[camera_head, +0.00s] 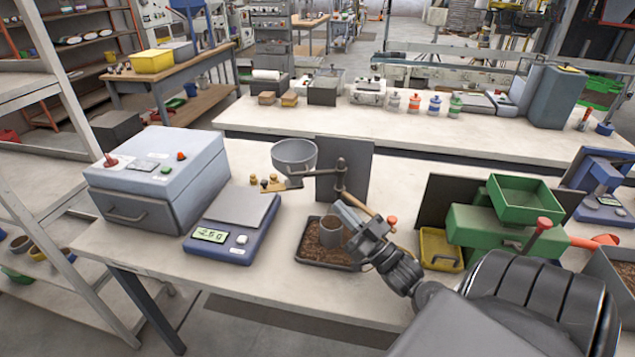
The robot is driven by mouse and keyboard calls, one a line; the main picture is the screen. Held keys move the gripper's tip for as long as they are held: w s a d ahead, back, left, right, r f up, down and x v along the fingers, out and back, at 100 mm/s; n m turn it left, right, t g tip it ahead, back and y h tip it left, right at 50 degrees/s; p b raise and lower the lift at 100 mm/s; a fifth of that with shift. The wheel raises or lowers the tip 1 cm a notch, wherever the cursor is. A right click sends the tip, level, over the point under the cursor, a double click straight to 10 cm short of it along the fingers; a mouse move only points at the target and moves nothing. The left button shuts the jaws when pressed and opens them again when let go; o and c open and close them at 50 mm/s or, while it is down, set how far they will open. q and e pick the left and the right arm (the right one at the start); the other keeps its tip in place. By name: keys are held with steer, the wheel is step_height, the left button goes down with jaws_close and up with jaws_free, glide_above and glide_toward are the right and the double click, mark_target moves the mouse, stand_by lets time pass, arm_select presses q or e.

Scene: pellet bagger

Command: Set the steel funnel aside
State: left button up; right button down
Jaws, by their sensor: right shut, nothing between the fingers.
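The steel funnel (295,154) is a grey, wide-mouthed bowl at the middle of the bench. It sits at the end of a bracket arm (318,173) on a dark stand with a backing plate (357,165). My right gripper (346,210) reaches in from the lower right. It is shut and empty, in front of the stand and apart from the funnel. The gripper partly covers the stand's lower part. My left gripper is not in view.
A tray (310,262) of brown pellets with a grey cup (332,232) lies beneath the gripper. A blue scale (230,235) and a grey box machine (158,178) stand left. A green hopper machine (505,235) and yellow bin (441,249) stand right.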

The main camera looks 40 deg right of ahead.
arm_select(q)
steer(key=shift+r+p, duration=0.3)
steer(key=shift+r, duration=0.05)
arm_select(e)
glide_toward(306, 169)
steer(key=x, duration=0.5)
steer(key=shift+a+r, duration=0.1)
steer(key=shift+a, duration=0.15)
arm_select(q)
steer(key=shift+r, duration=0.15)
arm_select(e)
steer(key=shift+w, duration=0.1)
